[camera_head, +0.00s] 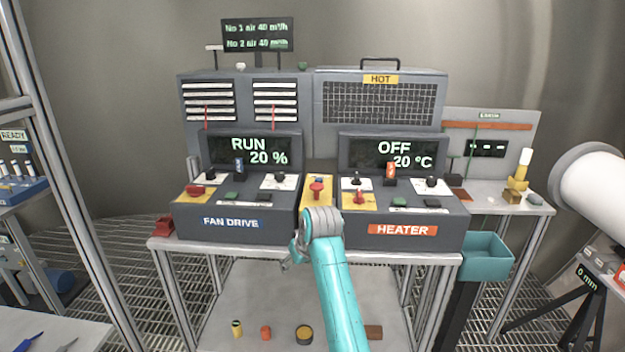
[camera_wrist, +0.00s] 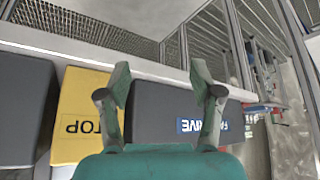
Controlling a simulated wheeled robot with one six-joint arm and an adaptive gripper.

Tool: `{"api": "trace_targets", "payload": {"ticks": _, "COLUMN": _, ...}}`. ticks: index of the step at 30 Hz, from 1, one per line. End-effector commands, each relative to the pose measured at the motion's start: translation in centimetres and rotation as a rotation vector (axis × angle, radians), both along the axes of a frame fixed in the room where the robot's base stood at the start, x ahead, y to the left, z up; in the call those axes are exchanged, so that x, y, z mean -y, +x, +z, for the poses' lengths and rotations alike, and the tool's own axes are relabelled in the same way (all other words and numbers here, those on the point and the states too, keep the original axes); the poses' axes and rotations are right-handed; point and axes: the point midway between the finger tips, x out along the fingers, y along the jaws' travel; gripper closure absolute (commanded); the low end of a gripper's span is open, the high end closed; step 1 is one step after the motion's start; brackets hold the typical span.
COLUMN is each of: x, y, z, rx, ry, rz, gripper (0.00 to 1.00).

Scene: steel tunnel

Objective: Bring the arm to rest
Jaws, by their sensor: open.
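My arm, teal with a grey joint, rises from the bottom of the head view and bends in front of the control bench. My gripper (camera_head: 290,258) shows only in part there, left of the joint and before the bench's front edge. In the wrist view my gripper (camera_wrist: 160,92) is open, its two fingers apart with nothing between them. Beyond the fingers lie the grey fan drive console (camera_wrist: 160,115) and a yellow panel (camera_wrist: 85,100) lettered "TOP". The fan drive console (camera_head: 225,221) reads RUN 20 %, and the heater console (camera_head: 440,218) reads OFF 20 °C.
A white cylinder (camera_head: 596,180) juts in at far right. Small jars stand on the lower shelf (camera_head: 250,305). A metal rack (camera_head: 60,130) stands left.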

Motion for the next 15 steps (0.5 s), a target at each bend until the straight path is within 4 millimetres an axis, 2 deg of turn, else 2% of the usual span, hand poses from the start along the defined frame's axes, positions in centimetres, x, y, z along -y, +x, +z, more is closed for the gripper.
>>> {"api": "trace_targets", "payload": {"ticks": 1, "x": 0.8, "y": -0.7, "z": -2.7, "rx": 0.005, "ry": 0.004, "rz": -0.017, "gripper": 0.35}}
{"api": "trace_targets", "payload": {"ticks": 6, "x": 3.3, "y": -3.0, "z": -9.4, "rx": 0.053, "ry": 0.027, "rz": -0.072, "gripper": 0.35}}
{"api": "trace_targets", "payload": {"ticks": 11, "x": 5.7, "y": -6.0, "z": -14.9, "rx": 0.099, "ry": 0.048, "rz": -0.121, "gripper": 0.35}}
{"api": "trace_targets", "payload": {"ticks": 15, "x": 7.9, "y": -9.3, "z": -19.1, "rx": 0.14, "ry": 0.063, "rz": -0.164, "gripper": 0.35}}
